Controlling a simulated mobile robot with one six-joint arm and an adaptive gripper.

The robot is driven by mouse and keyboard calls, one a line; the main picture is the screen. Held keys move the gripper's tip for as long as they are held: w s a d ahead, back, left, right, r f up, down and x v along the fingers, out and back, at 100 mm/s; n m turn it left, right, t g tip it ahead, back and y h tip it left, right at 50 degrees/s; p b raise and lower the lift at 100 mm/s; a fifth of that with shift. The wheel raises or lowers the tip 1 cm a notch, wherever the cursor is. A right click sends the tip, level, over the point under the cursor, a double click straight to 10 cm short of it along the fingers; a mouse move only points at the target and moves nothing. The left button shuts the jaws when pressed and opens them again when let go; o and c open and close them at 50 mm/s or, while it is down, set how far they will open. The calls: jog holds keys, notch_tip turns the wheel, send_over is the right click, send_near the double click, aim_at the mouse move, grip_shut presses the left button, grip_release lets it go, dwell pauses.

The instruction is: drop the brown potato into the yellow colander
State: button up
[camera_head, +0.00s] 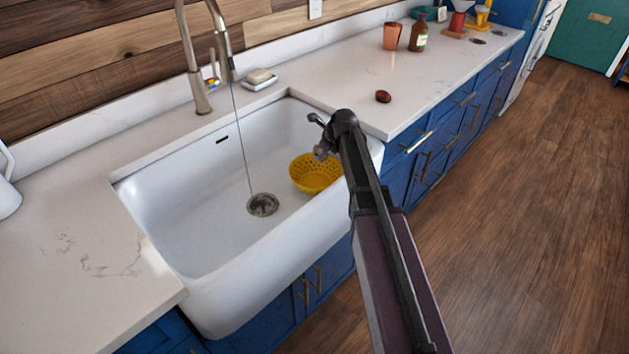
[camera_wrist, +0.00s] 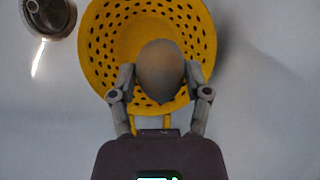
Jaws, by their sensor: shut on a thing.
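The yellow colander (camera_head: 316,174) sits in the right part of the white sink, its perforated wall showing. In the wrist view the colander (camera_wrist: 101,47) lies beyond my gripper (camera_wrist: 160,76). My gripper is shut on the brown potato (camera_wrist: 161,68), one finger on each side of it. From the wrist camera, the potato overlaps the near part of the colander's opening and rim; its height above the colander is hard to judge. In the head view my gripper (camera_head: 320,150) is over the sink near the colander, and the potato is hardly distinguishable there.
A thin stream falls from the faucet (camera_head: 193,70) to the drain (camera_head: 262,205), left of the colander. A dark red round item (camera_head: 383,96) lies on the right counter. A terracotta cup (camera_head: 391,37) and brown bottle (camera_head: 419,36) stand farther back. The sink's front rim (camera_head: 265,270) is below my arm.

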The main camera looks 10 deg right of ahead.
jog(key=shift+f, duration=0.1)
jog(key=shift+f+b, duration=2.9)
jog(key=shift+b, duration=0.1)
jog(key=o, duration=1.2)
